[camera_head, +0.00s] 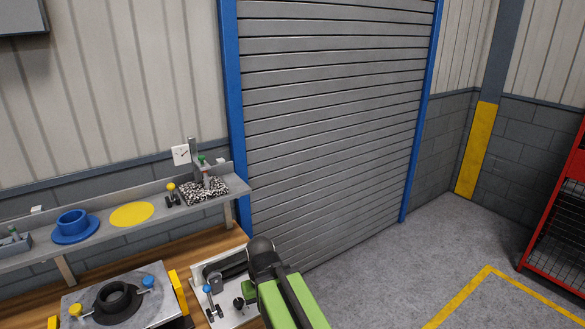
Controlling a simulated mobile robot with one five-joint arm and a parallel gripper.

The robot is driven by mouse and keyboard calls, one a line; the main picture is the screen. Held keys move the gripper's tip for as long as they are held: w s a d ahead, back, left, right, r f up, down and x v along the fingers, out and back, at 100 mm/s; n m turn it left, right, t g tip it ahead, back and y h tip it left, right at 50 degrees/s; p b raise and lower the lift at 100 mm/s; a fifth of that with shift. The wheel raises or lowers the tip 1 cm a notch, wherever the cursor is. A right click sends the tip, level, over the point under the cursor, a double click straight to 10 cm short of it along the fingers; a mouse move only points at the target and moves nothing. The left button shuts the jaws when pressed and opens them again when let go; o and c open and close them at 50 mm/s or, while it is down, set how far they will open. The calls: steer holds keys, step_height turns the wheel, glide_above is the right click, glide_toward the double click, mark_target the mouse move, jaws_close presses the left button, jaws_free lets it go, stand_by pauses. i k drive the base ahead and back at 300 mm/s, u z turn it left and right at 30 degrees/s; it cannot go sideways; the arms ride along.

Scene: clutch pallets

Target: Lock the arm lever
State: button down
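On the grey shelf a speckled stone base (205,191) carries an upright grey post (193,158) with a square white dial (181,154). A green-knobbed lever (201,159) shows by the post. A second green knob (219,161) is just right of it. Which one is the arm lever, and whether it is locked, I cannot tell. My green and black arm comes up from the bottom edge, over the right end of the wooden bench, below and right of the stand. My gripper cannot be made out clearly; dark parts overlap near the white plate. The stand is apart from my arm.
A yellow-knobbed clamp (171,192), yellow disc (131,214) and blue flanged part (73,226) are on the shelf (236,184). Below, a grey plate (155,275) holds a black ring (115,299). A white plate (236,317) has blue-knobbed levers. Floor at right is clear before a red cage (558,225).

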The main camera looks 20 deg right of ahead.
mark_target(171, 186)
steer(key=z, duration=0.9)
steer(key=k, duration=1.3)
steer(key=u, duration=0.75)
steer(key=i, duration=1.5)
